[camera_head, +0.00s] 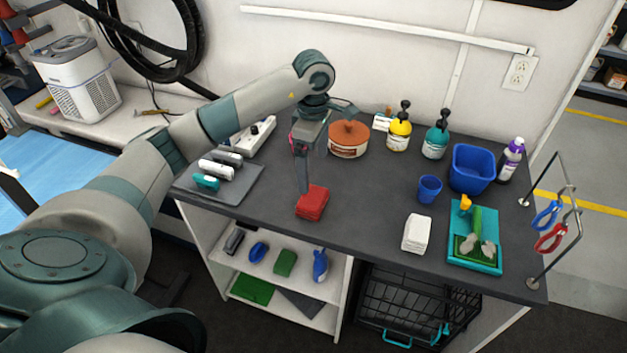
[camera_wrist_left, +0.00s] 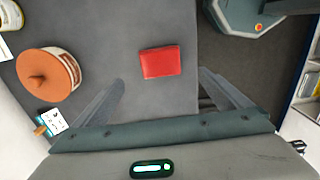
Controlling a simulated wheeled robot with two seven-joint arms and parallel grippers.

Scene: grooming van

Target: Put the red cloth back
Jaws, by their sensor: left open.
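The red cloth (camera_head: 312,203) is folded into a small block and lies on the dark grey tabletop near its front edge. It also shows in the left wrist view (camera_wrist_left: 160,61), ahead of the fingers and roughly centred between them. My left gripper (camera_head: 306,182) points down just above and behind the cloth. In the left wrist view its fingers (camera_wrist_left: 165,92) are spread wide with nothing between them. One finger partly overlaps the other in the head view. My right gripper is out of sight.
An orange-lidded pot (camera_head: 348,139) stands just behind my gripper. Left is a grey mat (camera_head: 230,190) with clippers. Right are a white stack (camera_head: 417,233), a blue cup (camera_head: 429,189) and a teal tray (camera_head: 474,262). Below, a white shelf (camera_head: 270,265) holds green and blue items.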

